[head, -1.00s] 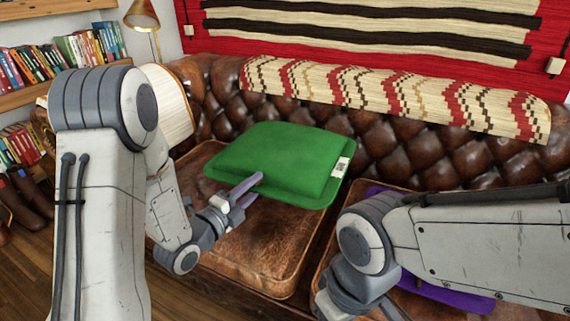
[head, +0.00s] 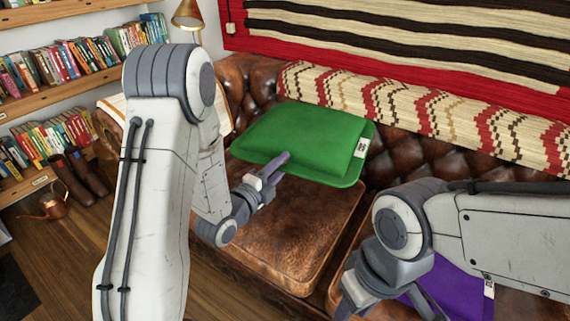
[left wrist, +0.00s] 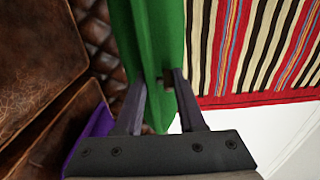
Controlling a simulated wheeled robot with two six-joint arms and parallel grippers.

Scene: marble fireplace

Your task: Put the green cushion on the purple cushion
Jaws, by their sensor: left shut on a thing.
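The green cushion (head: 308,138) with a white tag is held up over the left seat of the brown leather sofa in the head view. My left gripper (head: 277,170) is shut on its near edge. In the left wrist view the green cushion (left wrist: 158,50) is between the two fingers (left wrist: 160,85). The purple cushion (head: 455,292) lies on the right seat, partly hidden behind my right arm. A bit of the purple cushion (left wrist: 92,137) shows in the left wrist view. My right gripper (head: 385,305) is near the bottom edge, and its fingers are mostly cut off.
The sofa's left seat (head: 290,235) is bare below the green cushion. A patterned cloth (head: 440,112) lies along the sofa back. Bookshelves (head: 60,90), a copper can (head: 50,207) and a brass lamp (head: 187,15) stand at the left.

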